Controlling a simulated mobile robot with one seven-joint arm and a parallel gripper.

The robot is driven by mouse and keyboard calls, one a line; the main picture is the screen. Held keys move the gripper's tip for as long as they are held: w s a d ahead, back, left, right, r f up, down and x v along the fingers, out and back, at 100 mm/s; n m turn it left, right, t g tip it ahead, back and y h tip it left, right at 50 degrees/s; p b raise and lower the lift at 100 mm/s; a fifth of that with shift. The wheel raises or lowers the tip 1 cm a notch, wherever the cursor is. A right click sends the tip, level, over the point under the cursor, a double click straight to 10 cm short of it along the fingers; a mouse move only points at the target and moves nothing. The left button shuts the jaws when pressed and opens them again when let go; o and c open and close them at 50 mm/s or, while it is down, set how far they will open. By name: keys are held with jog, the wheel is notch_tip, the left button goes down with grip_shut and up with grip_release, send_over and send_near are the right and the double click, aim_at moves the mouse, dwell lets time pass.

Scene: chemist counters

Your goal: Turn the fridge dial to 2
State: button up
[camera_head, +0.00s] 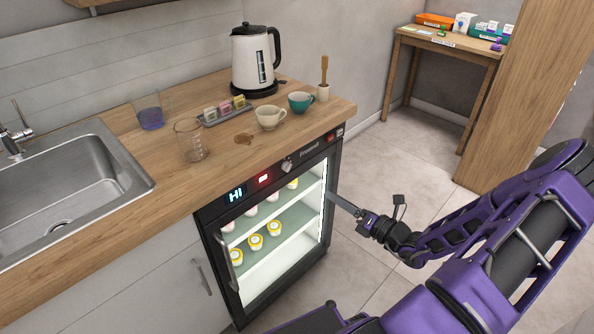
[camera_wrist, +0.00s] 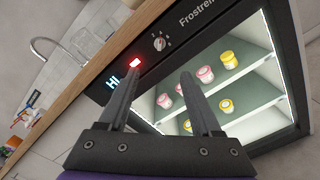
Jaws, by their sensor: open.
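The fridge dial (camera_head: 287,165) is a small light round knob on the dark strip along the top of the glass-door fridge (camera_head: 212,222). In the wrist view the dial (camera_wrist: 159,44) has small marks around it, and its setting is too small to read. A display (camera_head: 236,194) left of it reads "HI", and a red light (camera_head: 263,178) glows between them. My gripper (camera_head: 334,196) is in front of the fridge's right side, apart from the dial. In the wrist view its two fingers (camera_wrist: 160,78) are spread and empty, with the dial beyond and between the tips.
The wooden counter (camera_head: 188,188) above the fridge holds a kettle (camera_head: 252,62), cups, beakers and a small tray. A vertical door handle (camera_head: 226,262) is at the fridge's left. Several jars stand on lit shelves behind the glass.

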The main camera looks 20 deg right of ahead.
aim_at(287, 167)
jog(key=b+x, duration=0.2)
jog(key=x, duration=1.5)
jog(key=shift+w+a, duration=0.1)
grip_shut()
